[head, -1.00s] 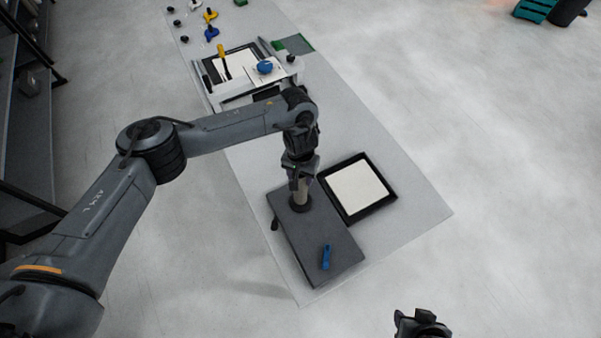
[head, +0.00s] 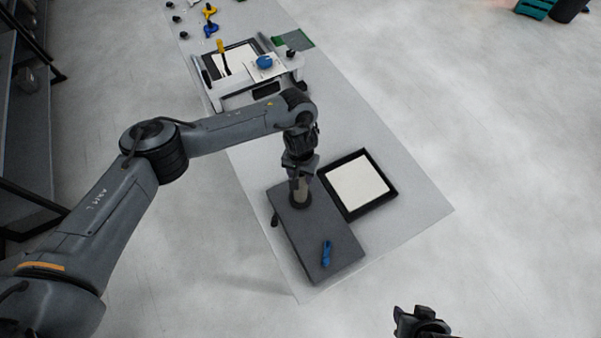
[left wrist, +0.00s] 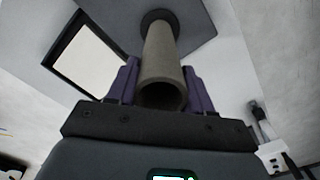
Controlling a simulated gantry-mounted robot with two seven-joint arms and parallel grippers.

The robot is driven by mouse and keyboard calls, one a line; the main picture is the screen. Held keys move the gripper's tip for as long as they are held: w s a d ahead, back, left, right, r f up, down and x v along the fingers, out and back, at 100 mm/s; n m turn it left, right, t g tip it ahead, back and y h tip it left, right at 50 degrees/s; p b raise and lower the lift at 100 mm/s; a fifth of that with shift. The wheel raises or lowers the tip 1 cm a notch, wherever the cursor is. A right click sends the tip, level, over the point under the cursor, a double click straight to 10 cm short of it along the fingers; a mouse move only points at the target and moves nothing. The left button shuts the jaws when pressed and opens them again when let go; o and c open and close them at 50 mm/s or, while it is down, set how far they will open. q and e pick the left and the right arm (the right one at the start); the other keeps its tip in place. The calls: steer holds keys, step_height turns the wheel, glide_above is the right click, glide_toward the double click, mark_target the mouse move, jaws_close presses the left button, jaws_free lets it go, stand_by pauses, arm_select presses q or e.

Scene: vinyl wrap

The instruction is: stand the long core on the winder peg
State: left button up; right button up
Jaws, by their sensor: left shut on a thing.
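The long core (head: 299,189) is a beige-grey tube. It stands about upright over the back end of the dark grey winder box (head: 325,238). My left gripper (head: 300,176) is shut on the core from above. In the left wrist view, the core (left wrist: 161,58) sits between the purple fingers of the left gripper (left wrist: 160,85), its open near end facing the camera. Its far end meets a dark round flange (left wrist: 158,17) on the box. The peg itself is hidden, so I cannot tell how far the core is over it. My right gripper (head: 421,322) is at the bottom edge, its jaws unclear.
A blue tool (head: 327,253) lies on the box's front end. A black-framed tray with a white sheet (head: 358,187) is right of the box. Behind stands a white machine (head: 260,92) with yellow and blue handles. The table's right side is clear.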

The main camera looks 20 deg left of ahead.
arm_select(q)
steer(key=o, duration=1.4)
steer(key=shift+o, duration=0.2)
step_height(320, 180, up, 11)
steer(key=p, duration=0.1)
steer(key=shift+f, duration=0.1)
